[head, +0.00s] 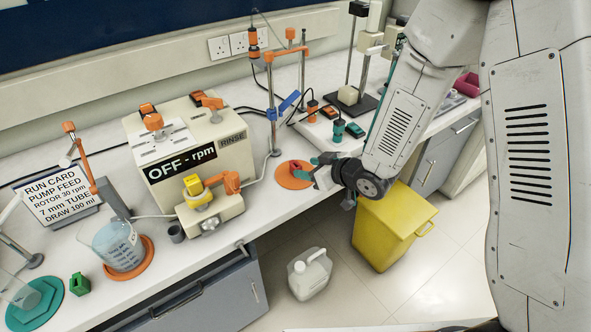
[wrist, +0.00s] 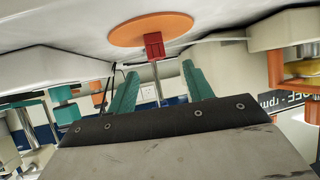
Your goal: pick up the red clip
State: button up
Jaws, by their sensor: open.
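The red clip (wrist: 153,45) is a small red block at the edge of a round orange disc (wrist: 150,29) in the wrist view. In the head view the red clip (head: 296,165) shows small on the orange disc (head: 289,181) on the bench, partly hidden by my gripper. My gripper (head: 316,169) comes in from the right at the disc's edge, low over the bench. In the wrist view its two teal fingers (wrist: 160,68) are apart, with the clip beyond their tips, roughly between them. Nothing is held.
A beige pump box (head: 185,150) and its yellow-topped pump head (head: 205,195) stand left of the disc. A clamp stand (head: 273,110) with an orange arm rises behind it. A yellow bin (head: 390,228) stands below the bench edge. Bench left of the disc has little free room.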

aim_at(301, 166)
jog(key=x, duration=0.4)
jog(key=shift+w+f, duration=0.1)
jog(key=shift+w, duration=0.2)
jog(key=shift+c, duration=0.3)
jog(key=c, duration=1)
jog(key=shift+c, duration=0.2)
